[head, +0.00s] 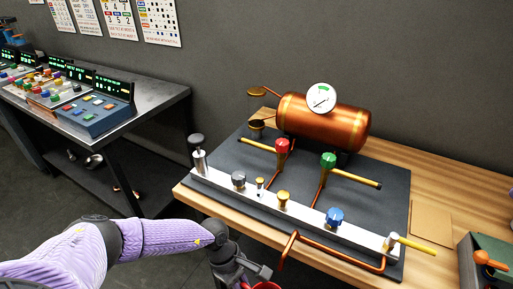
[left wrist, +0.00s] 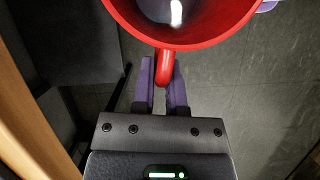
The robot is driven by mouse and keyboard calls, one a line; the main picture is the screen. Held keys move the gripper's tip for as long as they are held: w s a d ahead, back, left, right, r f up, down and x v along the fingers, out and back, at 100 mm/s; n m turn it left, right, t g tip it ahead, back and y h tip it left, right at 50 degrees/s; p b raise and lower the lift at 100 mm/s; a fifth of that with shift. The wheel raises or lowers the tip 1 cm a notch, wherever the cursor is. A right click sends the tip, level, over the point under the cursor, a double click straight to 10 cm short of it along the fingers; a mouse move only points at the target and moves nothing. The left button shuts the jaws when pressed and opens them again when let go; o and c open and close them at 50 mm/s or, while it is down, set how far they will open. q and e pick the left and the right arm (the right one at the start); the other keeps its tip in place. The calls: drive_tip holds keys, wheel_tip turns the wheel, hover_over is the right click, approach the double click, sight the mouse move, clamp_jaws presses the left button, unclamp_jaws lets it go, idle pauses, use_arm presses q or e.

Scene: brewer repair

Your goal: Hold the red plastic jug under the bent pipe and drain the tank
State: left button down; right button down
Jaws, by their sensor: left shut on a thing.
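The copper tank (head: 345,124) with a round gauge (head: 321,98) sits at the back of the rig on the wooden table. The bent pipe (head: 288,250) hangs over the table's front edge with its end pointing down. My left gripper (left wrist: 163,82) is shut on the handle of the red plastic jug (left wrist: 128,22). In the head view only a bit of the jug's red rim (head: 267,286) shows at the bottom edge, below the bent pipe and slightly to its left. The jug's mouth is open toward the wrist camera. My right gripper is not in view.
A white manifold bar (head: 310,219) carries several knobs, among them a blue one (head: 335,217). Red (head: 282,146) and green (head: 328,160) valves stand behind it. A green box (head: 486,262) is at the right. A dark bench (head: 150,98) with control panels stands at the left.

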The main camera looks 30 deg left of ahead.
use_arm(q)
drive_tip(key=s+p, duration=0.3)
drive_tip(key=s, duration=0.3)
idle(0.3)
drive_tip(key=shift+s, duration=0.1)
